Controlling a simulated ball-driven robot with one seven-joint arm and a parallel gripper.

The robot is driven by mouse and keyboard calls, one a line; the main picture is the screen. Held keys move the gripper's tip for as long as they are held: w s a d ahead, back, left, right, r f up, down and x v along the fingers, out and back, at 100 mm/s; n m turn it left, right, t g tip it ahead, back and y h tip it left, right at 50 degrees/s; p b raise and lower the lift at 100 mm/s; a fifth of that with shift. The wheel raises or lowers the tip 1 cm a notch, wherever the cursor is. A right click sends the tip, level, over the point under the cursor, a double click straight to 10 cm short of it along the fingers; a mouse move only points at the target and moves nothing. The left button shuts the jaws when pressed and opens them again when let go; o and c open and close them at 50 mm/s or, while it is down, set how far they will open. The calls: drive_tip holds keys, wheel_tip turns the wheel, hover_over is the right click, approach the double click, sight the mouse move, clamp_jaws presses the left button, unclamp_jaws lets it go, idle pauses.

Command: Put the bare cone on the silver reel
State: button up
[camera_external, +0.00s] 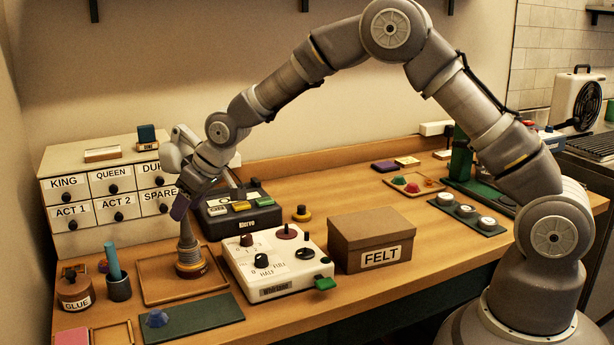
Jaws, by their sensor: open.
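My gripper (182,206) is at the left of the table, pointing down, with its fingers just above a grey ribbed cone (187,243). The cone stands upright and narrows toward the top. Under it is a round brown base (190,270) with a yellowish band, at the right side of a shallow wooden tray (152,299). My gripper is open; whether its fingers touch the cone's tip I cannot tell. I cannot tell for sure which thing is the silver reel. Several pale-topped round pieces (487,222) sit in a dark tray at the right.
A white control box (275,291) with knobs stands right of the cone. A black device (240,222) and labelled drawers (112,190) are behind. A FELT box (370,240) stands mid-table. A glue pot (75,293), teal stick (113,262) and green mat (200,318) are front left.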

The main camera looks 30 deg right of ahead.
drive_tip(key=p+v, duration=0.1)
drive_tip(key=v, duration=0.6)
drive_tip(key=shift+r, duration=0.25)
drive_tip(key=w+d+r+m+t+h, duration=0.1)
drive_tip(key=w+d+r+m+t, duration=0.15)
drive_tip(key=d+r, duration=0.95)
drive_tip(key=w+d+r+m+t, duration=0.3)
drive_tip(key=d+r, duration=0.5)
drive_tip(key=r, duration=0.7)
drive_tip(key=s+d+r+m+t+h, duration=0.1)
drive_tip(key=s+d+r+t, duration=0.1)
drive_tip(key=s+d+r, duration=0.4)
drive_tip(key=s+d+r+m+t+h, duration=0.2)
drive_tip(key=s+d+r, duration=0.4)
drive_tip(key=d+r, duration=0.8)
wheel_tip(320, 180, up, 4)
drive_tip(key=shift+d+r+t+h, duration=0.1)
drive_tip(key=shift+d+t+h, duration=0.25)
drive_tip(key=shift+t, duration=0.2)
